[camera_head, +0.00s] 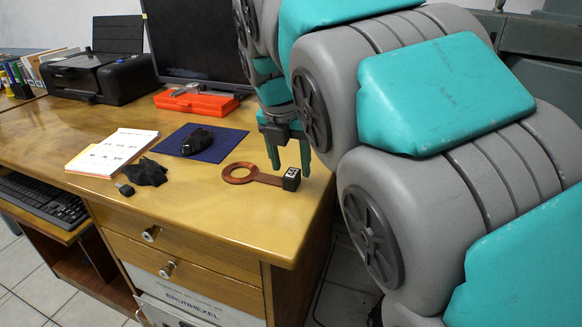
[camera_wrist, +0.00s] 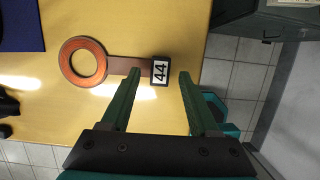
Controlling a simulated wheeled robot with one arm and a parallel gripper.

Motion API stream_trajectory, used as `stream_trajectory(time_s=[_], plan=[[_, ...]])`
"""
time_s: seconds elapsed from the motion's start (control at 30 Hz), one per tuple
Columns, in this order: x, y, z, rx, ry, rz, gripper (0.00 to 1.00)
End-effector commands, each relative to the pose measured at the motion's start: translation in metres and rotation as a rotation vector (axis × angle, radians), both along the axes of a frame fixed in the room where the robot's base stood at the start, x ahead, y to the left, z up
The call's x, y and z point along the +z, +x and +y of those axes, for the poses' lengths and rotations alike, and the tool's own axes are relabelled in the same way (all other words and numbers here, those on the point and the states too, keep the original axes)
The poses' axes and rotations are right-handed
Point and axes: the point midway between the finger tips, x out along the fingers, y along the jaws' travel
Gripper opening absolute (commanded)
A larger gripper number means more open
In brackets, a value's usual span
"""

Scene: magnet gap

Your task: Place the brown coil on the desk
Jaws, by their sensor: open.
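The brown coil (camera_head: 238,173) is a flat ring with a straight handle that ends in a black block (camera_head: 291,179). It lies on the wooden desk (camera_head: 215,218) near the right front corner. In the wrist view the ring (camera_wrist: 84,63) is at the left and the block, with a white label reading 44 (camera_wrist: 160,72), is at the handle's right end. My gripper (camera_head: 290,168) points down at the block end of the coil. Its two green fingers (camera_wrist: 159,74) are apart, with the block showing between and beyond their tips. I cannot tell whether either finger touches it.
A black mouse (camera_head: 198,140) sits on a dark blue pad (camera_head: 222,144) behind the coil. A black crumpled cloth (camera_head: 146,172), a small dark plug (camera_head: 124,188) and papers (camera_head: 115,150) lie left. A red toolbox (camera_head: 197,103), monitor (camera_head: 195,40) and printer (camera_head: 100,70) stand behind.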

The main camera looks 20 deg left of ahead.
Motion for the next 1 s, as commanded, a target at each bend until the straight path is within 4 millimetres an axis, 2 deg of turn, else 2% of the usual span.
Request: stream_trajectory(time_s=[0.3, 0.63, 0.8, 1.0], plan=[[0.049, -0.012, 0.002, 0.001, 0.003, -0.004, 0.61], [0.090, -0.024, 0.002, -0.001, 0.000, -0.001, 0.61], [0.101, -0.027, 0.003, 0.000, 0.002, -0.003, 0.61], [0.102, -0.028, 0.002, 0.000, 0.001, -0.002, 0.61]])
